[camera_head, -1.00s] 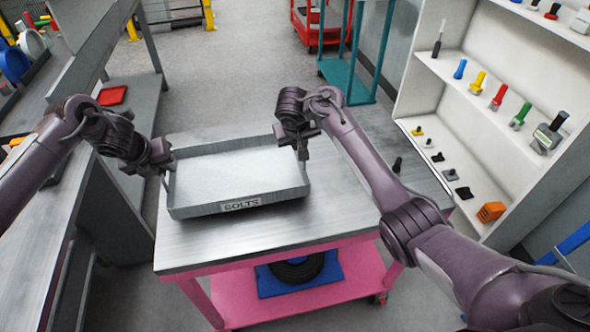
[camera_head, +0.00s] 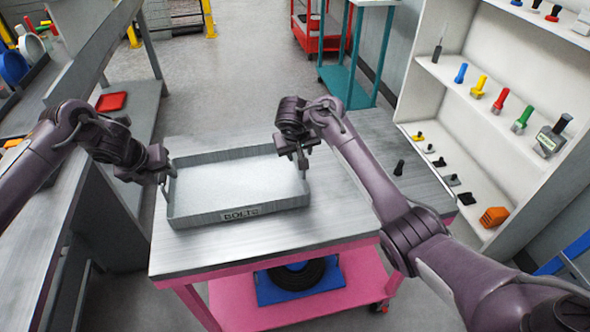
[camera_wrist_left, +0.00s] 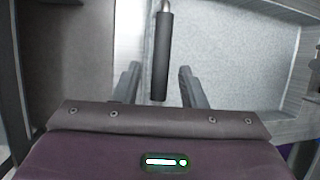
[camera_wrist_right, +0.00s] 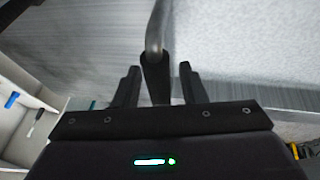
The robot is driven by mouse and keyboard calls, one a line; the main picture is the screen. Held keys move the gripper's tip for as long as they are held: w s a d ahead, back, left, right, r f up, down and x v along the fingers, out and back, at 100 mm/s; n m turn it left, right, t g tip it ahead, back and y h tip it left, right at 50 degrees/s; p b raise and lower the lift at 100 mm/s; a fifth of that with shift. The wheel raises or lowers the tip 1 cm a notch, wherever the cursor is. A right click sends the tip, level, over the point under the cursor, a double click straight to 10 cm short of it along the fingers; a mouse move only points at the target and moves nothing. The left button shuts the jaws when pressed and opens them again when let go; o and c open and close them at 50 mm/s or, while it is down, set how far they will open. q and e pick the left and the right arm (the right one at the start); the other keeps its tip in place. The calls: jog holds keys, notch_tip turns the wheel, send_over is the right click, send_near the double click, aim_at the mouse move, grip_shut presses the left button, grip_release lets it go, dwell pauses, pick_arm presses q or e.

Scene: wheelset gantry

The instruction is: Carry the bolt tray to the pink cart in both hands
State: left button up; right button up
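The grey bolt tray (camera_head: 240,213), labelled BOLTS, rests flat on the grey metal top of the pink cart (camera_head: 345,228), toward its left side. Its pale inside shows no separate bolts. My left gripper (camera_head: 168,178) is at the tray's left end. In the left wrist view a dark handle (camera_wrist_left: 162,60) lies between the open fingers (camera_wrist_left: 158,88), with gaps on both sides. My right gripper (camera_head: 303,160) is at the tray's right end. In the right wrist view the other handle (camera_wrist_right: 155,70) lies between the spread fingers (camera_wrist_right: 160,88), apart from them.
A small black bolt-like piece (camera_head: 399,167) stands on the cart top to the right. A blue item with a black ring (camera_head: 295,275) lies on the lower shelf. A grey bench (camera_head: 50,215) is at left, a white shelf (camera_head: 480,130) at right, a teal stand (camera_head: 345,85) behind.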

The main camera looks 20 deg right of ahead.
jog(key=shift+a+r, duration=0.1)
jog(key=shift+r, duration=0.05)
pick_arm(q)
jog(key=v, duration=1)
jog(key=shift+r, duration=0.3)
pick_arm(e)
jog(key=v, duration=1.2)
pick_arm(q)
jog(key=shift+s+a, duration=0.15)
